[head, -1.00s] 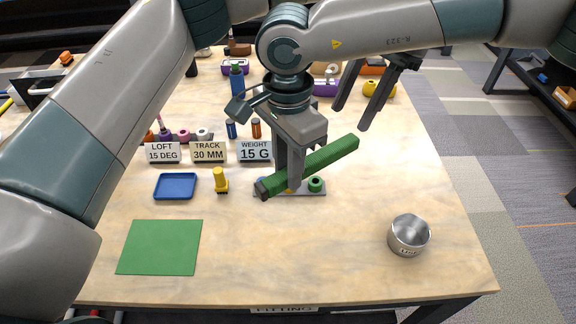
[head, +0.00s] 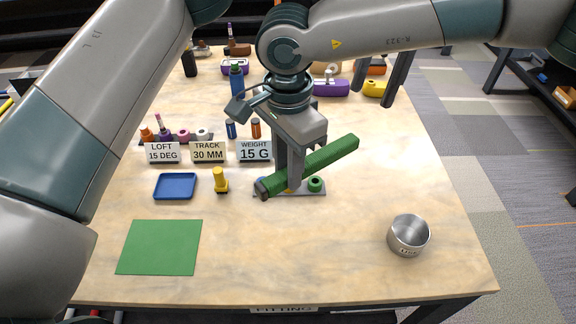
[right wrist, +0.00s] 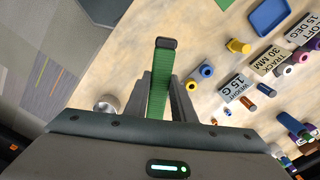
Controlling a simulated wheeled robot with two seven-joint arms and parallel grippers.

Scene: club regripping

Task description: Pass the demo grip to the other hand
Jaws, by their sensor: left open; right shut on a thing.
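The demo grip is a long green bar with a dark end cap (head: 330,158). It is held tilted over the middle of the table, its capped end low at the left. My right gripper (head: 287,185) points down and is shut on it; its lower fingers are partly hidden by the bar. In the right wrist view the grip (right wrist: 160,85) stands out between the two fingers, cap outward. My left gripper (head: 376,98) hangs open and empty beyond the grip's raised right end, clear of it, over the back right of the table.
A small rack with a green ring (head: 315,185) lies just under the grip. A steel cup (head: 409,236) stands at right. A green mat (head: 160,247), a blue tray (head: 175,186) and a yellow peg (head: 220,181) are at left. Signs stand behind. The front middle is clear.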

